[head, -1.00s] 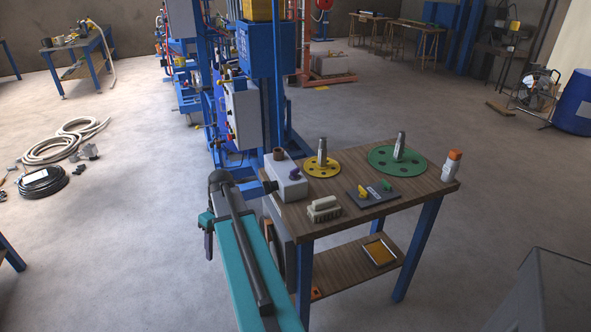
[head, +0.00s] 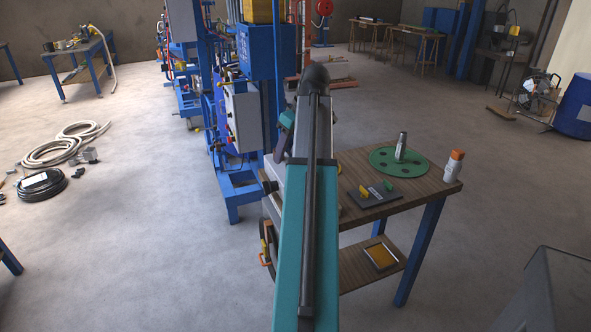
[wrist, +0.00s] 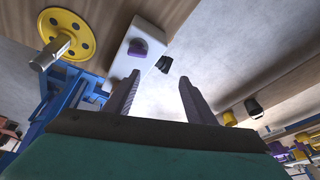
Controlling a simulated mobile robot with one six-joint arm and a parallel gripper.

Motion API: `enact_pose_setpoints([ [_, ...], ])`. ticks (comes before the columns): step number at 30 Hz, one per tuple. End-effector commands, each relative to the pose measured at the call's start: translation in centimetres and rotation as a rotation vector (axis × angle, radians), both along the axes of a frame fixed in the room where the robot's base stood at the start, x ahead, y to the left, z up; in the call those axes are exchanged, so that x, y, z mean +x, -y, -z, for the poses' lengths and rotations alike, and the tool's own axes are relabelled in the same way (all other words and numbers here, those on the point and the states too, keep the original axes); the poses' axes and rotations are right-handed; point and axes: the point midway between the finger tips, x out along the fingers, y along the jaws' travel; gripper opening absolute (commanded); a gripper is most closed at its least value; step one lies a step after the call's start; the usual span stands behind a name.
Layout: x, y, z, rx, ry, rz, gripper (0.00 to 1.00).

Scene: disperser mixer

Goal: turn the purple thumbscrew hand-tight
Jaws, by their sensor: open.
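The purple thumbscrew (wrist: 138,47) shows in the wrist view on a white block (wrist: 124,66), near the top and left of centre. In the head view my arm hides the thumbscrew and most of the block. My gripper (wrist: 159,77) is open, with its two grey fingers apart and nothing between them. In the picture the thumbscrew lies above and slightly left of the gap, close to the left fingertip. I see no contact, but cannot judge the depth between them.
A yellow holed disc (wrist: 82,22) with a metal shaft is left of the block in the wrist view. A black knob (wrist: 164,64) is at the block's end. On the wooden bench (head: 425,190) stand a green disc (head: 383,163), a dark plate (head: 368,196) and an orange-capped bottle (head: 453,167).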

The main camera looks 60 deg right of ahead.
Motion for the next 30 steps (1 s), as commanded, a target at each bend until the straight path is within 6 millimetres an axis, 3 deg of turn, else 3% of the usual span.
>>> enact_pose_setpoints([
  [3,-2.9,1.8,-2.7,-0.037,0.022,0.044,0.5],
  [9,-5.2,2.8,-5.0,-0.067,0.037,0.076,0.5],
  [23,-5.5,2.9,-5.2,-0.07,0.038,0.08,0.5],
  [30,-5.0,3.0,-4.0,-0.068,0.036,0.079,0.5],
])
